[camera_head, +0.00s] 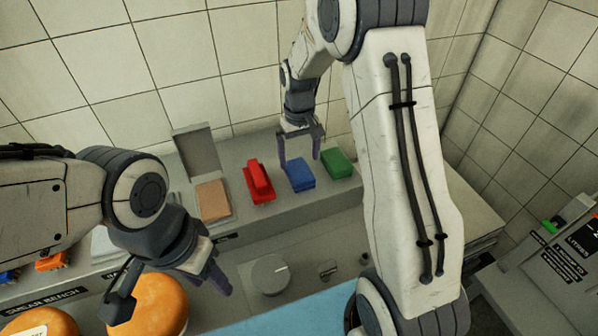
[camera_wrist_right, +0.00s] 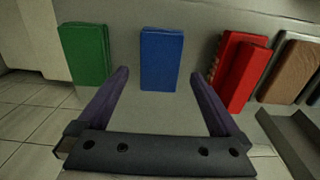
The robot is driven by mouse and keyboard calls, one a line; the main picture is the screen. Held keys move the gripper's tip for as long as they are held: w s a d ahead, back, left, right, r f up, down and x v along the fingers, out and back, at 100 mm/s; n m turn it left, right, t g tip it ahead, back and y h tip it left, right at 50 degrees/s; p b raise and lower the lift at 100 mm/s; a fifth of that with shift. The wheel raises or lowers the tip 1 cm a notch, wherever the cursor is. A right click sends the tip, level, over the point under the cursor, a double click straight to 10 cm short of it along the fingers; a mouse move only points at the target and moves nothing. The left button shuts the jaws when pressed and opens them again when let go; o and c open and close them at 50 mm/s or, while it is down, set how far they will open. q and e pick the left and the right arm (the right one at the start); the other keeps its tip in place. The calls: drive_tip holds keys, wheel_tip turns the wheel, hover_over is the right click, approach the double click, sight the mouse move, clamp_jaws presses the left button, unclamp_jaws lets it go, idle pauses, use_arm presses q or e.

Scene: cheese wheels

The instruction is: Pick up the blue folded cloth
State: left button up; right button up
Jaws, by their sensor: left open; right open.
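The blue folded cloth (camera_head: 299,174) lies on the grey ledge along the tiled wall, between a red item and a green folded cloth. It also shows in the right wrist view (camera_wrist_right: 161,58), ahead of my right gripper. My right gripper (camera_head: 299,160) is open and empty. Its two purple fingers (camera_wrist_right: 161,82) point at the blue cloth, one toward each side. I cannot tell whether they touch it. My left gripper (camera_head: 176,288) is open at the lower left, over the bench near the cheese wheels and away from the cloth.
The green folded cloth (camera_head: 336,162) lies close to the right of the blue one. A red item (camera_head: 259,182) and a brown block (camera_head: 213,200) lie to its left. Orange cheese wheels (camera_head: 158,305) stand at the lower left. A round knob (camera_head: 270,274) sits below the ledge.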

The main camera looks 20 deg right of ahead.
sight(299, 170)
wheel_tip(299, 170, down, 6)
drive_tip(key=shift+r+p, duration=0.2)
drive_tip(key=shift+p, duration=1.05)
drive_tip(key=shift+f, duration=0.2)
drive_tip(key=c, duration=1.2)
drive_tip(key=shift+c, duration=0.2)
drive_tip(key=shift+r, duration=0.1)
drive_tip(key=shift+w+r+b, duration=0.1)
drive_tip(key=shift+r+b, duration=0.25)
drive_tip(key=shift+r, duration=0.05)
wheel_tip(299, 170, up, 3)
drive_tip(key=shift+f+b, duration=0.2)
drive_tip(key=shift+b, duration=0.5)
drive_tip(key=s+r+b, duration=0.1)
drive_tip(key=s+r, duration=0.2)
drive_tip(key=s, duration=0.3)
drive_tip(key=s+d+r+b, duration=0.1)
drive_tip(key=s+r+b, duration=0.1)
drive_tip(key=s+r, duration=0.2)
drive_tip(key=shift+s+d+r, duration=0.15)
drive_tip(key=shift+s+r, duration=0.1)
drive_tip(key=shift+s, duration=0.65)
